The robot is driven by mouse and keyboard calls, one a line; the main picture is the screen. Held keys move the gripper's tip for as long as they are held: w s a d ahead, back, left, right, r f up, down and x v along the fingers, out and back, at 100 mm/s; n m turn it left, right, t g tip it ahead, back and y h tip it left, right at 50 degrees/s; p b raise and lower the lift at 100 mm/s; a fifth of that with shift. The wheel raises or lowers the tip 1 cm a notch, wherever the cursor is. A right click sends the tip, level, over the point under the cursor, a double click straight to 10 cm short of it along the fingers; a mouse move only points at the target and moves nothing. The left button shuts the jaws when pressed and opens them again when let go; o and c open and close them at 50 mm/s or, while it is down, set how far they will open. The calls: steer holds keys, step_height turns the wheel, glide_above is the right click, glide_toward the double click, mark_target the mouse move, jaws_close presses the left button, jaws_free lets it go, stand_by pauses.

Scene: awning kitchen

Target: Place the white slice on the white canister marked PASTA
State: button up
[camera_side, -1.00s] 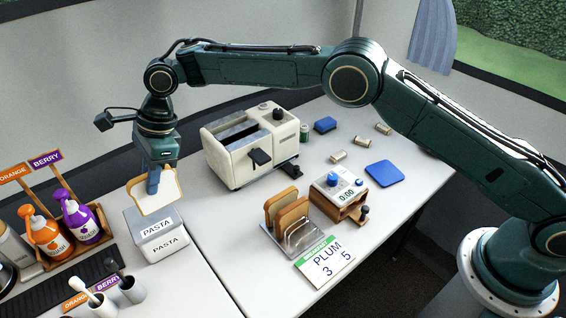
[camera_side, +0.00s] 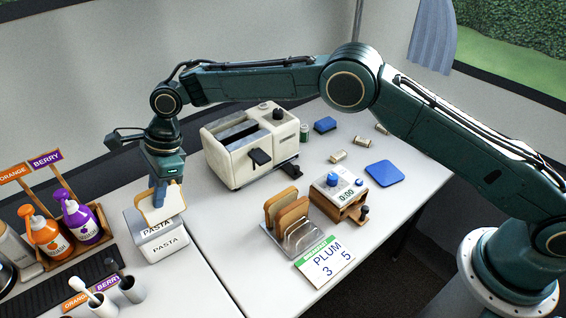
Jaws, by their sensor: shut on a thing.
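The white slice (camera_side: 164,206), a piece of bread with a tan crust, hangs upright in my gripper (camera_side: 159,196). My gripper is shut on the slice's upper part. The white canister marked PASTA (camera_side: 163,246) stands at the left on the table, with PASTA lettered on its lid and its front. The slice is over the canister's lid and hides part of it. Its lower edge is at or just above the lid; I cannot tell whether they touch.
A wooden caddy (camera_side: 103,215) with orange and purple bottles stands left of the canister. A cream toaster (camera_side: 254,146) stands to the right. A rack (camera_side: 300,244) holds brown slices beside a timer (camera_side: 335,193). A PLUM card (camera_side: 326,262) and small cups (camera_side: 132,290) are in front.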

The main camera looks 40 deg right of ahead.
steer(key=shift+f, duration=0.1)
steer(key=o, duration=0.8)
steer(key=v, duration=1.1)
steer(key=shift+d+r, duration=0.1)
steer(key=shift+r, duration=0.1)
steer(key=shift+d+r, duration=0.2)
steer(key=shift+r, duration=0.2)
